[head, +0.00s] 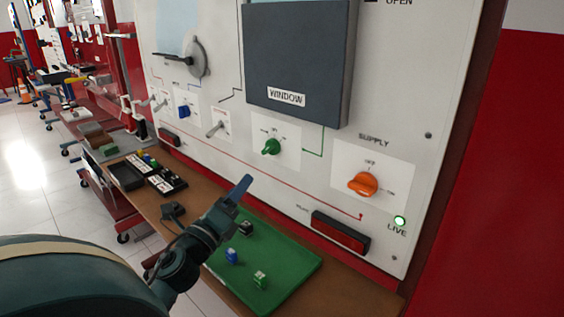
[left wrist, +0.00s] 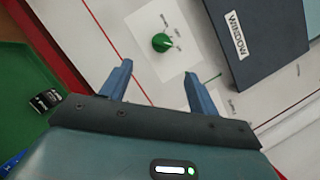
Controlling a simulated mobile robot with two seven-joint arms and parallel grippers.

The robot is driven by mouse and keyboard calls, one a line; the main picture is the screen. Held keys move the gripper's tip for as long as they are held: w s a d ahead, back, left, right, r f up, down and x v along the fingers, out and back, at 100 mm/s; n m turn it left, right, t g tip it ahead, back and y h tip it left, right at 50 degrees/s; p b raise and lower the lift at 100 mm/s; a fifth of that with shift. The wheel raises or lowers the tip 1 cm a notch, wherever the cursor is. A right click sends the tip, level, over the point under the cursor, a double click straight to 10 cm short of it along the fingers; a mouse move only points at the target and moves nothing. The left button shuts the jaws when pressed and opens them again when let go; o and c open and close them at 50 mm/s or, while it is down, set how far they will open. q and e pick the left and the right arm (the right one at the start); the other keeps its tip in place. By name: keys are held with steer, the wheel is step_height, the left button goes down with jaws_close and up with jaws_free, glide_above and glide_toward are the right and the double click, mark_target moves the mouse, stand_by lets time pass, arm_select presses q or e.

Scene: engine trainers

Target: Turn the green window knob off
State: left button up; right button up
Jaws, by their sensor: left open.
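The green window knob (head: 271,147) sits on a white plate on the upright panel, below the dark window box (head: 297,62) labelled WINDOW. In the left wrist view the green knob (left wrist: 161,42) is ahead of the fingers, with its label marks beside it. My left gripper (head: 243,186) is in front of the panel, below and left of the knob, apart from it. In the left wrist view its two blue fingers (left wrist: 158,84) are spread with nothing between them. My right gripper is not in view.
An orange SUPPLY knob (head: 363,184) and a lit green LIVE lamp (head: 400,221) are to the right. A blue knob (head: 184,112) and a grey lever switch (head: 216,129) are to the left. A green tray (head: 300,270) with small blocks lies on the bench below.

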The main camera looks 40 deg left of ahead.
mark_target(266, 151)
arm_select(q)
steer(key=p+x, duration=0.1)
steer(key=x, duration=0.5)
steer(key=p+x, duration=0.1)
steer(key=x, duration=0.6)
steer(key=shift+w+a+r, duration=0.1)
steer(key=shift+r, duration=0.2)
steer(key=shift+c, duration=0.3)
steer(key=c, duration=0.9)
